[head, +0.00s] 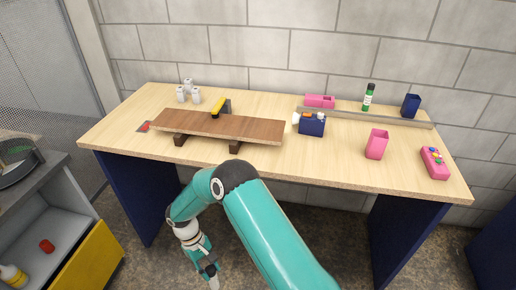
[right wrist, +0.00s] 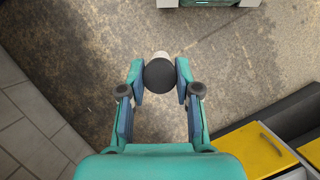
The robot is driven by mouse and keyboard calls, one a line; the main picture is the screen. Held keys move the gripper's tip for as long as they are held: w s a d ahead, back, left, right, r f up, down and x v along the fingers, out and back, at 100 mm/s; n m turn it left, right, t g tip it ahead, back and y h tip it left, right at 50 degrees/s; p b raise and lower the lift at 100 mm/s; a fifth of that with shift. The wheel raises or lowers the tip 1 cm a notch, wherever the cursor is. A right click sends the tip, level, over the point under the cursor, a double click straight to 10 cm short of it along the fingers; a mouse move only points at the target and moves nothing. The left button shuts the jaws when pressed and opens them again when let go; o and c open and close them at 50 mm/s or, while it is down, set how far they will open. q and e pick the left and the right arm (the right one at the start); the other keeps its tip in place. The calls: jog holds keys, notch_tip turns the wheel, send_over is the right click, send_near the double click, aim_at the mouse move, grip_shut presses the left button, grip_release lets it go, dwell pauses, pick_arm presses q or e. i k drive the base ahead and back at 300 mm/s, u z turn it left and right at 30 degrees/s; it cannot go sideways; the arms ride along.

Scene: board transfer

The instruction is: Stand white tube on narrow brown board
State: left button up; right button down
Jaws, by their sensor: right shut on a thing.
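The narrow brown board (head: 230,127) lies level across two dark blocks on the left part of the table. My right gripper (head: 211,274) hangs low in front of the table, below its top and away from the board. It is shut on a white tube (head: 214,284) pointing downward. In the right wrist view, the gripper (right wrist: 160,82) has its fingers on both sides of the tube, whose round dark end (right wrist: 160,74) faces the camera with a white part (right wrist: 161,55) beyond. My left gripper is not in view.
White cylinders (head: 196,96) stand behind the board at left. A yellow and black tool (head: 219,107) is at the board's back edge. A dark blue box (head: 312,125), pink cup (head: 376,145) and pink block (head: 434,163) stand right. A yellow-fronted cabinet (head: 92,258) is at lower left.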

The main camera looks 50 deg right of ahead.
aim_at(260, 128)
jog(key=u, duration=0.7)
jog(key=i, duration=0.15)
jog(key=z, duration=1.7)
